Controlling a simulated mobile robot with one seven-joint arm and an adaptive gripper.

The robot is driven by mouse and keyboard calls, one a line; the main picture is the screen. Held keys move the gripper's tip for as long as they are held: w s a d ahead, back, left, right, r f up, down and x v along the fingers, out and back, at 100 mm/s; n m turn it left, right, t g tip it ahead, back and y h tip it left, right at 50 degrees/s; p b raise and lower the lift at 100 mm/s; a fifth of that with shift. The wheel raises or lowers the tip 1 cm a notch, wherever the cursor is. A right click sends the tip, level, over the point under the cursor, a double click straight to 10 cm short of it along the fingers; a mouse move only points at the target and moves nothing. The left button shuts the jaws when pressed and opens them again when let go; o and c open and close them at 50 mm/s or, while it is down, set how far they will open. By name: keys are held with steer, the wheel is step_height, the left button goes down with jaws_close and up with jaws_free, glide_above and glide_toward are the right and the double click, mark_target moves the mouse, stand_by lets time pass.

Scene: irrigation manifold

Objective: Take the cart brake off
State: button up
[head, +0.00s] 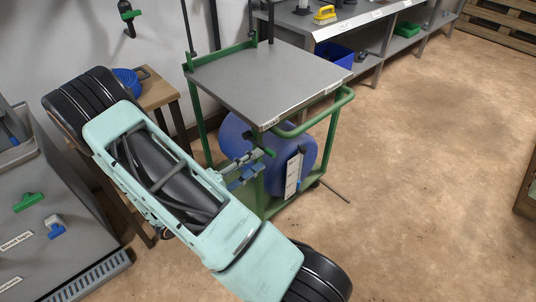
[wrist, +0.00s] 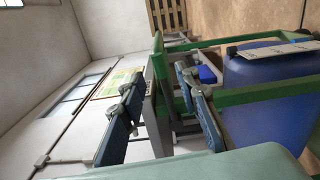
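The cart (head: 262,78) has a grey top and a green frame, and stands in front of my arm in the head view. Its green frame also crosses the wrist view (wrist: 265,92). My gripper (head: 256,165) is at the cart's near side, below the top and in front of a blue drum. In the wrist view its two blue-padded fingers (wrist: 160,84) are spread apart. A green upright part and a grey edge show between them, but I cannot tell how far beyond. A small green-ended piece (head: 269,152) is close to the fingertips. I cannot clearly identify the brake.
The blue drum (head: 307,146) sits on the cart's lower shelf with a white labelled strip (head: 293,175) before it. A wooden stool (head: 158,92) is left of the cart. A grey bench (head: 50,245) is at the left. Floor at the right is clear.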

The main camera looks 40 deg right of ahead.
mark_target(269, 150)
steer(key=d, duration=0.5)
steer(key=shift+w+d, duration=0.25)
steer(key=shift+d, duration=0.15)
steer(key=shift+c, duration=0.7)
jaws_close()
